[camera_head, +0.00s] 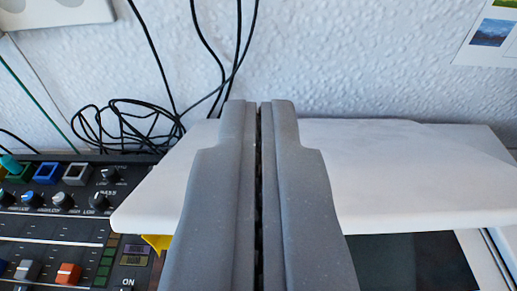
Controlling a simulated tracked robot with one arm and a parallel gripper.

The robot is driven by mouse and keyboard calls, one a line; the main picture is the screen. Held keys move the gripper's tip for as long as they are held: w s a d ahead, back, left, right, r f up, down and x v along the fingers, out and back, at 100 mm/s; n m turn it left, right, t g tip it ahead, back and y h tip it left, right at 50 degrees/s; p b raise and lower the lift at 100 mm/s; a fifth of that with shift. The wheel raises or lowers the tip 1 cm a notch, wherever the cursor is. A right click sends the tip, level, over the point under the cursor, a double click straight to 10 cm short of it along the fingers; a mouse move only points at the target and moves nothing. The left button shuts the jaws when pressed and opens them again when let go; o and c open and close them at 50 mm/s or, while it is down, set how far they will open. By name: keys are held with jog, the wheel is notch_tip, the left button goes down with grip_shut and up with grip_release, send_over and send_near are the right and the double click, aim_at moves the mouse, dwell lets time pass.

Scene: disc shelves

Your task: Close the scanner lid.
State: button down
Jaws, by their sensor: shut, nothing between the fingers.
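The scanner lid (410,175) is a white panel that spans the middle and right of the view. It is raised above the scanner's dark glass (412,262), part of which shows below the lid's front edge at the lower right. My gripper (259,108) is shut and empty. It reaches up the centre of the view, in front of or over the lid, and hides the lid's middle. I cannot tell whether the fingers touch the lid.
An audio mixer (60,225) with knobs and sliders sits at the left, partly behind the lid's left end. Black cables (125,128) lie coiled at the white textured wall (350,60). A small yellow thing (156,242) shows below the lid.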

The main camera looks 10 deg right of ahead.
jog(key=shift+s+a+f+b, duration=0.1)
jog(key=shift+s+f+b, duration=0.3)
jog(key=shift+f, duration=0.5)
jog(key=shift+s+a+f+b, duration=0.1)
jog(key=shift+s+f+b, duration=0.1)
jog(key=shift+s+f, duration=0.55)
jog(key=shift+w+d+f, duration=0.15)
